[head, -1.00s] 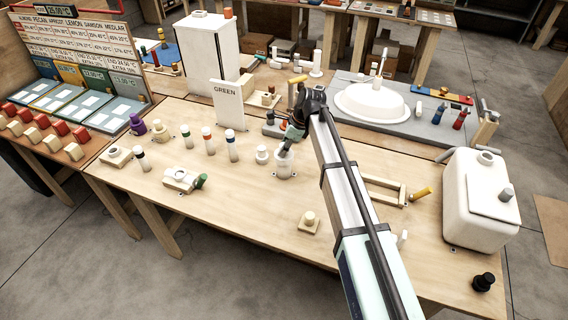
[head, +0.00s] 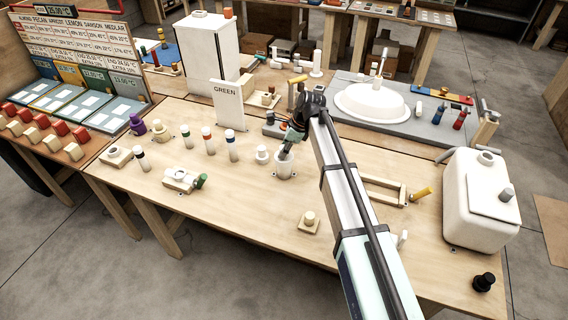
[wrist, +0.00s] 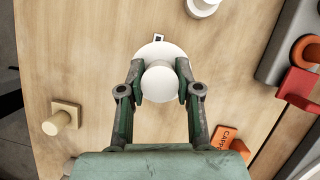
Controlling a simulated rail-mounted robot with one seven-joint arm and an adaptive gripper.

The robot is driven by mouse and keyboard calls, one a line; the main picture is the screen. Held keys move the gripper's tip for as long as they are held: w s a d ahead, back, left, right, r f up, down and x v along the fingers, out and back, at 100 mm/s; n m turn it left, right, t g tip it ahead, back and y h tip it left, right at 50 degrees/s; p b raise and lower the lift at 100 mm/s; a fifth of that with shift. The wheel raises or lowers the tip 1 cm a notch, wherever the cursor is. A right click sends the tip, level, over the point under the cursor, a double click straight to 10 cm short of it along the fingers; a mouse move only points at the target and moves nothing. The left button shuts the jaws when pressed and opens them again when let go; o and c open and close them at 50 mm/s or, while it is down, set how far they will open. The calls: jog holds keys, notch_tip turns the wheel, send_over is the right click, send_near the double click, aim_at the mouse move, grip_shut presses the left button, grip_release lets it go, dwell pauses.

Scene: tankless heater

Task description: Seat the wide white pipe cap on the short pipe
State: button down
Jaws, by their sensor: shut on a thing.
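My gripper (head: 286,148) points down at the middle of the near table. In the wrist view its two fingers (wrist: 159,88) are shut on a white round piece (wrist: 160,82), which I take to be the wide white pipe cap. Right below it is a broader white round form (wrist: 157,48). In the head view a wide white cylindrical body (head: 286,168) stands on the table under the fingertips. The short pipe cannot be told apart from this white body, and I cannot tell whether the cap touches it or is seated.
A small white fitting (head: 262,155) stands just left of the gripper. A wooden block with a peg (head: 310,221) lies nearer the front. Several banded cylinders (head: 209,142) stand to the left. A white tank (head: 478,210) stands at right.

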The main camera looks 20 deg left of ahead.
jog(key=shift+f, duration=0.5)
dwell(0.6)
jog(key=c, duration=0.7)
grip_release()
jog(key=v, duration=1.2)
